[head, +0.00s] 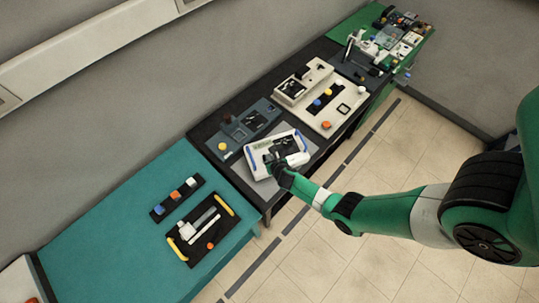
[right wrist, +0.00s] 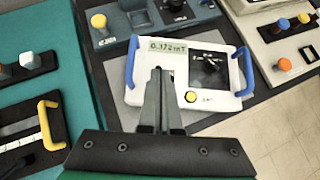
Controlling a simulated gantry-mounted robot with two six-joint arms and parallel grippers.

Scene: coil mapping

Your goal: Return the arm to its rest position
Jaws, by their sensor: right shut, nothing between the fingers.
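My right arm (head: 395,208) reaches in from the right in the head view. Its gripper (head: 277,163) is over the white device with blue handles (head: 259,164). In the right wrist view the gripper (right wrist: 159,72) is shut and empty, its two fingers together in front of the left part of the white device (right wrist: 225,96). That device has a small greenish display (right wrist: 168,45) reading about 0.152 mT, a black knob (right wrist: 209,63) and a yellow button (right wrist: 191,97). I cannot tell whether the fingertips touch it. My left gripper is not in view.
A teal table (head: 110,235) at left bears a black tray with yellow handles (head: 186,250) and a strip of coloured knobs (head: 177,198). Behind the white device is a grey-blue box (head: 249,122). A cream unit (head: 323,104) stands to the right. Tiled floor (head: 330,255) is open in front.

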